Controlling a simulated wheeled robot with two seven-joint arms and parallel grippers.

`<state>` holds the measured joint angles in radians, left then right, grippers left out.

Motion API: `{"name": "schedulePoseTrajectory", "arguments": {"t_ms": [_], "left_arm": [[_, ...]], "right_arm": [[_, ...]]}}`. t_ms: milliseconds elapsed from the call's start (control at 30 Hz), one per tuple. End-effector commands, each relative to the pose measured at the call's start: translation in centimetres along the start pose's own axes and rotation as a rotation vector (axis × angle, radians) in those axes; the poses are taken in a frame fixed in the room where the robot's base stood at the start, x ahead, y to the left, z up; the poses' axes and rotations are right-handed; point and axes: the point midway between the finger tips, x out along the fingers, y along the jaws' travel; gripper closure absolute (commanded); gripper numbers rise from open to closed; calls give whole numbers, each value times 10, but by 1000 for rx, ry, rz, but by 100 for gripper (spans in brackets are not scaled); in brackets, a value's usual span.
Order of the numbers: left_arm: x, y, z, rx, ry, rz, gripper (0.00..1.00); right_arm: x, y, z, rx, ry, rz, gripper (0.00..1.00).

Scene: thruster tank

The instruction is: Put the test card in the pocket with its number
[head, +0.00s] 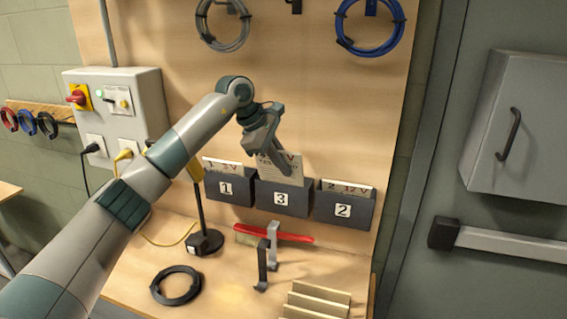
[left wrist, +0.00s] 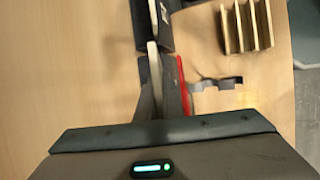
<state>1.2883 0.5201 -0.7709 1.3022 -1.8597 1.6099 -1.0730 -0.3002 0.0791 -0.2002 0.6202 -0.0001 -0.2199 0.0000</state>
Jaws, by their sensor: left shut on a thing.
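The test card (head: 268,171) is pale with dark print and stands upright at the middle pocket (head: 283,199), which is marked 3. Its lower edge is hidden behind the pocket's front wall, and its number is partly covered by my gripper. My left gripper (head: 287,168) is shut on the card from above, just over the pocket. In the left wrist view, the card's thin pale edge (left wrist: 153,62) shows at the fingers. The left pocket (head: 229,189) is marked 1 and the right pocket (head: 343,209) is marked 2; each holds a card. My right gripper is not in view.
Below the pockets are a red-handled brush (head: 285,236), grey hooks (head: 263,265), a black coil (head: 176,285) and a slotted wooden rack (head: 316,301). A black stand (head: 203,215) is left of the pockets. Cable coils (head: 371,35) hang above.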

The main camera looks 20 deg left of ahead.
Motion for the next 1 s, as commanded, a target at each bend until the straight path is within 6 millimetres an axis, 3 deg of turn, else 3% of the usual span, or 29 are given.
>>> {"name": "schedulePoseTrajectory", "arguments": {"t_ms": [600,1000], "left_arm": [[38,0,-16,-1,0,0,100],[48,0,-20,-1,1,-2,100]], "right_arm": [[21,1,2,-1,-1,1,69],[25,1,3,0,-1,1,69]]}}
